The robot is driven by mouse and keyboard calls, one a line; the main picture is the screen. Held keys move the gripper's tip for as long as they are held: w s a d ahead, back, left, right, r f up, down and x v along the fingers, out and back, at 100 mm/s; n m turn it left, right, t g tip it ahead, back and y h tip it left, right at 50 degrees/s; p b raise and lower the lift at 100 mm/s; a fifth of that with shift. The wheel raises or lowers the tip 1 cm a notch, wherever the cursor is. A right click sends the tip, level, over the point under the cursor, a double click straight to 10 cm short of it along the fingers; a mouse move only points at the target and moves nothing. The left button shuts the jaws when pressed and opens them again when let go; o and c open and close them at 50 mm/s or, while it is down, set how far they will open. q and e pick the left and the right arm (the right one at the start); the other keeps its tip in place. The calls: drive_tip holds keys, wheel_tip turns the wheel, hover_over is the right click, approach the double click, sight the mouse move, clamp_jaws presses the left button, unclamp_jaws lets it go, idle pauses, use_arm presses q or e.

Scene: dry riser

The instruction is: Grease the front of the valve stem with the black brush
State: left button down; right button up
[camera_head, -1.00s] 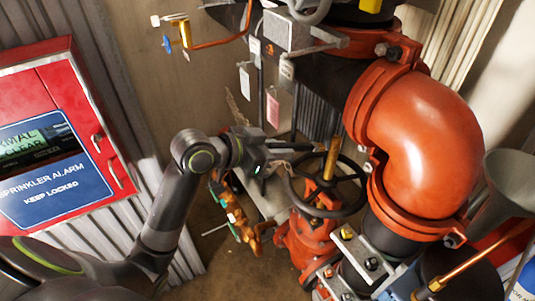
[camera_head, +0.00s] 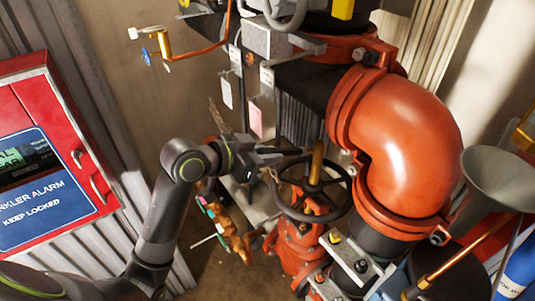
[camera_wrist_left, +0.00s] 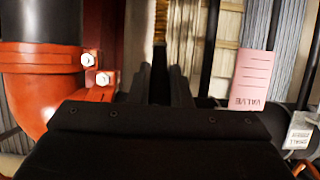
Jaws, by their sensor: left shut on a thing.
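The brass valve stem (camera_head: 317,162) stands upright through the black handwheel (camera_head: 312,195) of the red valve (camera_head: 297,248). My left gripper (camera_head: 283,153) is just left of the stem's upper part, above the wheel rim. It is shut on a dark, thin thing, likely the black brush. In the left wrist view, the black brush (camera_wrist_left: 160,78) shows as a dark upright strip between the fingers of my left gripper (camera_wrist_left: 159,88), and the brass stem (camera_wrist_left: 160,22) lies straight ahead. I cannot tell whether bristles touch the stem. My right gripper is out of view.
A large red pipe elbow (camera_head: 408,140) is close on the right of the stem. A grey funnel (camera_head: 497,180) stands farther right. The red sprinkler alarm box (camera_head: 85,125) is at left. Tags, including a pink one (camera_head: 255,122), hang behind the gripper.

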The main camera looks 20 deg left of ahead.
use_arm(q)
drive_tip(key=shift+w+d, duration=0.35)
drive_tip(key=shift+w, duration=0.15)
drive_tip(key=shift+s+f+b, duration=0.15)
drive_tip(key=shift+f+b, duration=0.9)
drive_tip(key=shift+f, duration=0.3)
drive_tip(key=shift+f+b, duration=0.95)
drive_tip(key=shift+f, duration=0.4)
drive_tip(key=shift+f+b, duration=0.95)
drive_tip(key=shift+f, duration=0.5)
